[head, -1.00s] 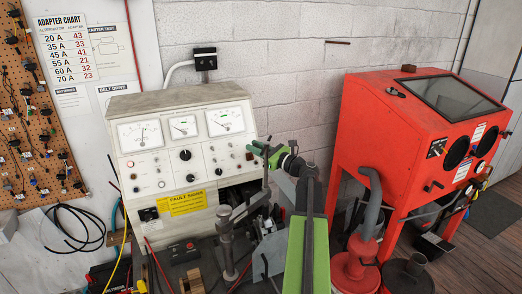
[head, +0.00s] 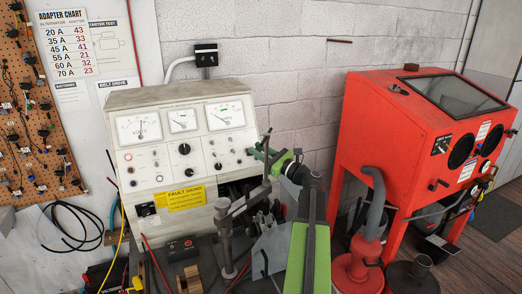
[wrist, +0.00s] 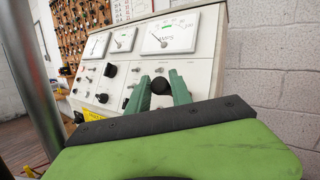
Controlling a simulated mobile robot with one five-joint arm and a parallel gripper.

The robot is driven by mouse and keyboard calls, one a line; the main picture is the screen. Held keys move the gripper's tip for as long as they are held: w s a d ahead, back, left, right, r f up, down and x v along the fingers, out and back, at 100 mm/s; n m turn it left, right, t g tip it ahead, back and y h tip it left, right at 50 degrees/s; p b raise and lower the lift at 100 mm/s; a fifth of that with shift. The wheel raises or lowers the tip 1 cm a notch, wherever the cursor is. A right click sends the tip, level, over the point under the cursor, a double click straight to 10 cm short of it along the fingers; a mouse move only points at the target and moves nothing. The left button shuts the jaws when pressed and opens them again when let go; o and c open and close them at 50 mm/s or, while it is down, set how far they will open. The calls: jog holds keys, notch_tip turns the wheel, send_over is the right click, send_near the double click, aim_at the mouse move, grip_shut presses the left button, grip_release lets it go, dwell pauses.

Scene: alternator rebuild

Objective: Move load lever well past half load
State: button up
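The load lever appears to be the black round knob (wrist: 160,86) at the lower right of the test bench panel, seen in the wrist view; its shaft is hidden. My gripper (wrist: 162,90) has its two green fingers apart, one on each side of this knob. I cannot tell whether they touch it. In the head view my gripper (head: 256,152) is at the panel's right edge and hides the knob. The amps meter (wrist: 169,34) on the test bench (wrist: 122,58) has its needle toward the low left end.
A red blasting cabinet (head: 405,130) stands to the right, with a red vacuum (head: 356,268) before it. A metal post (head: 226,235) and a small black box (head: 183,247) stand below the panel. A yellow label (head: 186,198) is on the bench front.

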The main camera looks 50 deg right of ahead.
jog(key=o, duration=0.3)
jog(key=b+v, duration=0.3)
jog(key=v, duration=1.4)
jog(key=shift+s, duration=0.25)
